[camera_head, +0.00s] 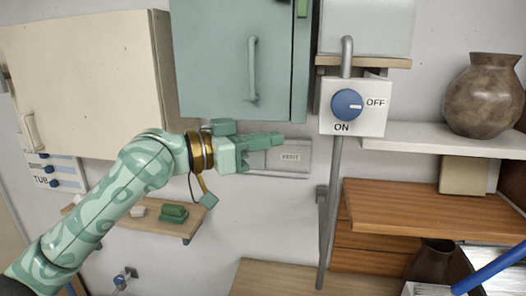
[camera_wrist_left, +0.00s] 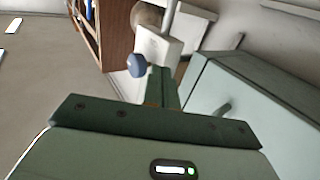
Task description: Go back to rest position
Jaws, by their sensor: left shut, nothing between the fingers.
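My left gripper (camera_head: 264,142) is shut and empty in the head view. Its green patterned arm comes in from the lower left. The gripper points right, in front of the wall below the teal cabinet (camera_head: 222,60). In the left wrist view the shut fingers (camera_wrist_left: 163,88) point away from the camera, toward the white switch box. The box (camera_head: 353,118) has a blue knob (camera_head: 346,104) with ON and OFF labels and stands to the right of the gripper, apart from it in the head view. My right gripper is not in view.
A grey VERIT plate (camera_head: 290,157) is on the wall behind the fingers. A vertical pipe (camera_head: 333,190) runs below the switch box. A brown vase (camera_head: 484,95) stands on a white shelf at right. A small shelf (camera_head: 170,226) with green blocks is below the arm. A cream cabinet (camera_head: 80,80) hangs at left.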

